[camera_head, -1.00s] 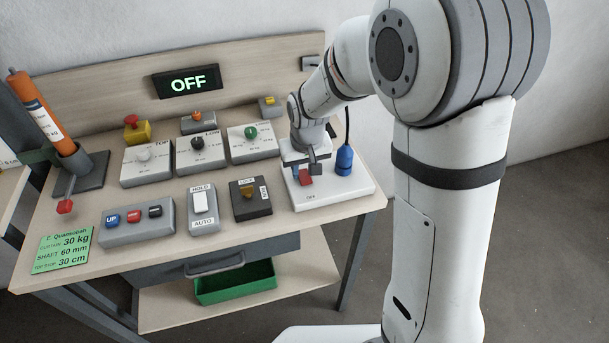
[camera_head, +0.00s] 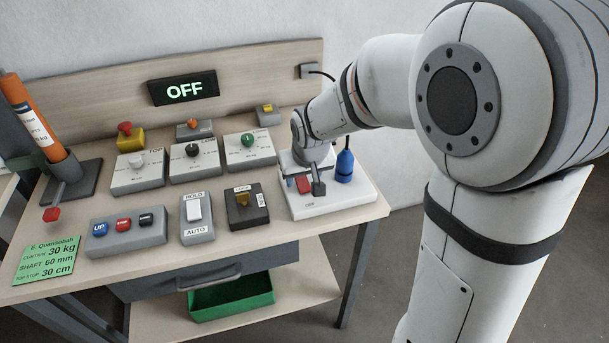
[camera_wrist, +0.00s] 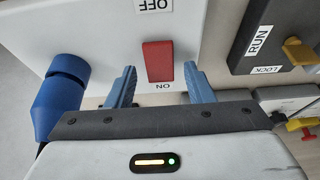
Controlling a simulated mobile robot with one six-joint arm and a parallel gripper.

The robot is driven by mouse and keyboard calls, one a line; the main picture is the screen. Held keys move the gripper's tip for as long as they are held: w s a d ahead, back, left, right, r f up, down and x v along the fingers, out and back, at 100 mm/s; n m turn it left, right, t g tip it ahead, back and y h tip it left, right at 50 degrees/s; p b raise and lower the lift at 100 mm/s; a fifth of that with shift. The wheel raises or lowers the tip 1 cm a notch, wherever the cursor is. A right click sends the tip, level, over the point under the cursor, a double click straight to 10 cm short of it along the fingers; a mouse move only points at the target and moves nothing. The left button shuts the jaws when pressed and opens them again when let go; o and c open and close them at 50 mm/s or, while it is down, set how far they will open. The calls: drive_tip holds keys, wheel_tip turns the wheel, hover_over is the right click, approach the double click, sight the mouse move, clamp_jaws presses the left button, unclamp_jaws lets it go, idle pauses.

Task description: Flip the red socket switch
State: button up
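The red socket switch (camera_head: 304,186) is a rocker on the white socket box (camera_head: 345,199) at the table's right end. In the wrist view the switch (camera_wrist: 158,61) shows between the OFF and ON labels. My gripper (camera_wrist: 161,84) is open, with its two blue-grey fingers well apart and nothing between them but the lower end of the switch as seen. Whether a finger touches the switch cannot be told. In the head view my gripper (camera_head: 316,183) is low over the box and partly hides the switch's surroundings.
A blue plug (camera_head: 344,166) stands on the box beside my gripper. A LOCK/RUN key switch box (camera_head: 247,207) is to the left. Several dial and button boxes fill the table further left. A display (camera_head: 183,87) reads OFF.

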drive_tip(key=v, duration=0.7)
drive_tip(key=shift+s+r, duration=0.15)
drive_tip(key=shift+r, duration=0.25)
drive_tip(key=shift+d, duration=0.1)
drive_tip(key=s+d+r+m+g+h+p, duration=0.1)
drive_tip(key=s+d+m+p, duration=0.1)
drive_tip(key=s+d, duration=1.2)
drive_tip(key=s+m, duration=0.1)
drive_tip(key=s, duration=0.1)
drive_tip(key=shift+s+r, duration=0.25)
drive_tip(key=shift+s, duration=0.15)
